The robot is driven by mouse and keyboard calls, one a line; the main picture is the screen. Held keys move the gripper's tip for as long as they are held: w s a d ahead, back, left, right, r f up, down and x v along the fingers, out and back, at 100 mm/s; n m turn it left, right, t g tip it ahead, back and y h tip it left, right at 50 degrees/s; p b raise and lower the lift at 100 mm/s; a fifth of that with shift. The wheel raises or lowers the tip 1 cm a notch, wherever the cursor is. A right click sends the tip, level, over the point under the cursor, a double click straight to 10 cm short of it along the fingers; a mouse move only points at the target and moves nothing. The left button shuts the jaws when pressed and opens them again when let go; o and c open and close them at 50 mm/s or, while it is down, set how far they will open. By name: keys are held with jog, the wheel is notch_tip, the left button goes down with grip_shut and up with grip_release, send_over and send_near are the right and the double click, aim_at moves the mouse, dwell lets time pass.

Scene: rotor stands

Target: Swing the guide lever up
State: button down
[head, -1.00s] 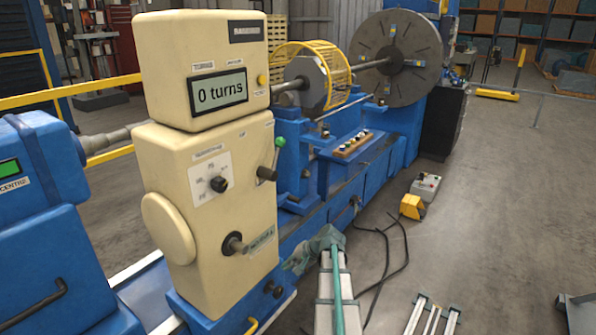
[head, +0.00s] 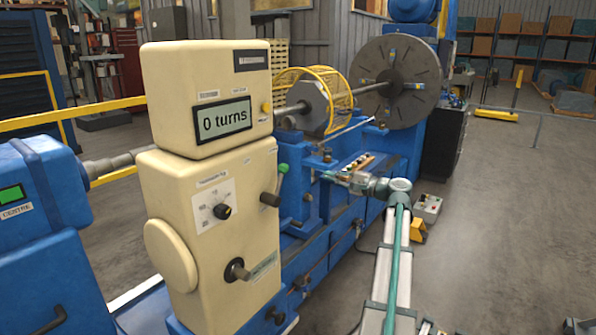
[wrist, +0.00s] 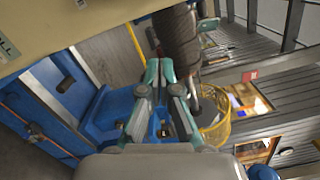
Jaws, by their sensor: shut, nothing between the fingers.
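A lever with a green knob (head: 283,169) stands up at the right side of the cream housing (head: 205,235), above a dark stub (head: 269,199). I cannot tell for sure that this is the guide lever. My gripper (head: 326,175) is shut and empty, to the right of the green knob and apart from it in the picture, pointing left. In the wrist view my gripper (wrist: 166,62) shows its teal fingers together. A dark ribbed cylinder (wrist: 178,35) shows just beyond the fingertips; I cannot tell whether they touch. The green knob is not clearly seen there.
The counter display (head: 223,120) reads "0 turns". The yellow cage (head: 315,85) and slotted disc (head: 393,82) stand behind on the blue bed. The cage also shows in the wrist view (wrist: 217,128). Open floor (head: 480,230) lies at the right.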

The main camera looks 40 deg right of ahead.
aim_at(283, 170)
dwell(0.3)
jog(key=w+a+r+p, duration=0.1)
jog(key=w+a+p, duration=0.4)
jog(key=w+a, duration=0.2)
jog(key=shift+w, duration=1.05)
jog(key=shift+a+r, duration=0.1)
jog(key=shift+a, duration=0.05)
jog(key=a+n+b, duration=0.2)
jog(key=b, duration=0.1)
jog(key=s+a+r+n+b, duration=0.1)
jog(key=a+n+b, duration=0.1)
jog(key=b, duration=0.2)
jog(key=a+r+n+b, duration=0.1)
jog(key=a+n+b, duration=0.1)
jog(key=b, duration=0.1)
jog(key=shift+s+a+r+n+b, duration=0.15)
jog(key=shift+s+a+n+b, duration=0.1)
jog(key=shift+s+n+b, duration=0.15)
jog(key=shift+s+a+r+n+g+b, duration=0.1)
jog(key=shift+s+a+n+g+b, duration=0.05)
jog(key=shift+a+n+b, duration=0.35)
jog(key=shift+s+a+r+n+g+b, duration=0.1)
jog(key=shift+s+a+n+g+b, duration=0.05)
jog(key=shift+a+n+b, duration=0.3)
jog(key=shift+s+a+b, duration=0.15)
jog(key=shift+a+b, duration=0.15)
jog(key=shift+a, duration=0.4)
